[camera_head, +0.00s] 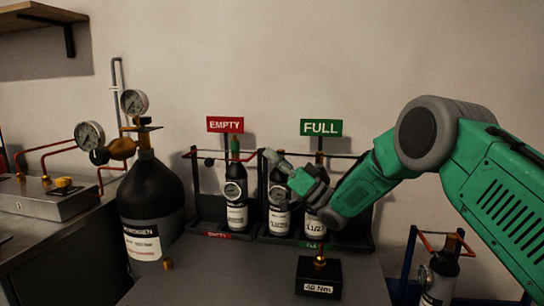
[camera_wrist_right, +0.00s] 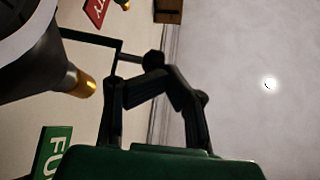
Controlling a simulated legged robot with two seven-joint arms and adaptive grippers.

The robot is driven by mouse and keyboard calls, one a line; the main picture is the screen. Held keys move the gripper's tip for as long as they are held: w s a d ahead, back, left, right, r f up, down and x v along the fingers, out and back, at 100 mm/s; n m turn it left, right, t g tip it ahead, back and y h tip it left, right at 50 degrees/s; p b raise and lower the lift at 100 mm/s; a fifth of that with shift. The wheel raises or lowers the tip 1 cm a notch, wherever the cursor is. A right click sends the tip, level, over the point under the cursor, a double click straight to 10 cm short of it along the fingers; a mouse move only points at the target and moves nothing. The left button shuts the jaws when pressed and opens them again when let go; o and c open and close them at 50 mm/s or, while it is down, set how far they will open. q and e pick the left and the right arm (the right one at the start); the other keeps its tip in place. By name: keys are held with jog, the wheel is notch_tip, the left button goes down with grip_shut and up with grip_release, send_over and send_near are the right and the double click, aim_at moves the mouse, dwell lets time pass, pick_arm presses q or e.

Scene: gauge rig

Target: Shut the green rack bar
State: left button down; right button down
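The rack under the green FULL sign (camera_head: 321,128) holds dark bottles with white labels (camera_head: 279,222), and a small green FULL plate (camera_head: 311,245) is on its front edge. My right gripper (camera_head: 276,160) is at the rack's upper left. In the right wrist view its dark fingers (camera_wrist_right: 156,80) are drawn together beside a dark round knob (camera_wrist_right: 154,61) on a thin dark rod. I cannot tell whether they grip the knob. My left gripper is not in view.
The EMPTY rack (camera_head: 206,205) stands just left, holding a green-topped bottle (camera_head: 236,195). A large black cylinder (camera_head: 150,200) with gauges is further left. A black 40 Nm block (camera_head: 318,278) stands in front. Another bottle (camera_head: 440,275) is in a blue frame at lower right.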

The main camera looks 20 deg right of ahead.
jog(key=shift+s+f, duration=0.1)
jog(key=shift+f, duration=0.7)
jog(key=shift+f+b, duration=0.25)
jog(key=shift+b, duration=0.15)
